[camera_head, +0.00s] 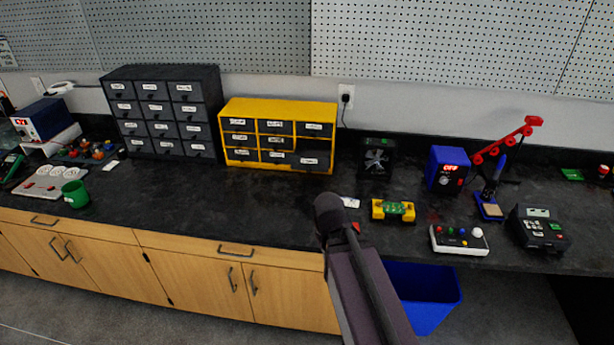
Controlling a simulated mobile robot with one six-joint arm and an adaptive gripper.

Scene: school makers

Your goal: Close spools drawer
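A yellow drawer cabinet (228,108) stands on the black bench, with dark drawers in several rows. Its bottom right drawer (313,160) appears to stick out from the front. The other drawers of this cabinet look flush. The labels are too small to read, so I cannot tell which drawer is marked spools. My arm rises from the bottom centre and its dark rounded end shows in front of the bench, below and right of the yellow cabinet. My gripper's fingers do not show.
A dark drawer cabinet (160,72) stands left of the yellow one. A small fan (377,158), a blue power unit (447,168), a yellow-green device (393,210) and a white control box (459,240) stand right. The bench (230,205) before the yellow cabinet is clear. A blue bin (425,295) stands below.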

